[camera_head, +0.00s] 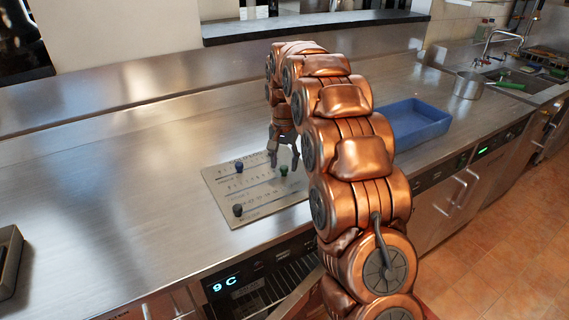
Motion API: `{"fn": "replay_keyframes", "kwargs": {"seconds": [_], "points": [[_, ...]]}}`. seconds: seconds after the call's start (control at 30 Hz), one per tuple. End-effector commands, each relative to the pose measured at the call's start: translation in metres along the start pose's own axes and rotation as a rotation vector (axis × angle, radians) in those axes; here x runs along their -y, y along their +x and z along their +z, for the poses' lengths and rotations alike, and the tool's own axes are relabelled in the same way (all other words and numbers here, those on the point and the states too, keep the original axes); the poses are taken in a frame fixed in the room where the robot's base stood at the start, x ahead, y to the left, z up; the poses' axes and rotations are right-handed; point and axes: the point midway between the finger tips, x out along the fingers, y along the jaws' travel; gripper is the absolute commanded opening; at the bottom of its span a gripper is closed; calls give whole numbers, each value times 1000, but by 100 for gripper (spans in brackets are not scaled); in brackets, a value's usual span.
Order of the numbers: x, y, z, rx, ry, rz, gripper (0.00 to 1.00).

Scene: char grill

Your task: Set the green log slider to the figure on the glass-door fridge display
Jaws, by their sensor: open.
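A flat grey slider panel (221,182) lies on the steel counter. It has a blue knob (239,167) at the upper left, a green knob (284,170) right of the middle and a dark knob (238,210) at the lower left. Its printed marks are too small to read. My gripper (284,164) points down with its fingers apart, over the panel's upper right at the green knob. I cannot tell whether the fingers touch the knob. Below the counter's front edge, a display (224,284) reads "9 C" in cyan, above a glass front (260,297) with racks behind it.
A blue tray (415,122) stands on the counter to the right, behind my arm. A metal pot (468,84) and a sink with a tap (497,42) are farther right. A dark tray (8,262) sits at the left edge. The counter left of the panel is clear.

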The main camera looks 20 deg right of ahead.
Motion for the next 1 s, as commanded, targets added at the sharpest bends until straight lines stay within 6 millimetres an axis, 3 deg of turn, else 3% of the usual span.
{"fn": "replay_keyframes", "kwargs": {"seconds": [0.6,1.0], "points": [[0,-90,-1,-2,0,-1,50],[0,-112,0,-1,0,0,50]]}}
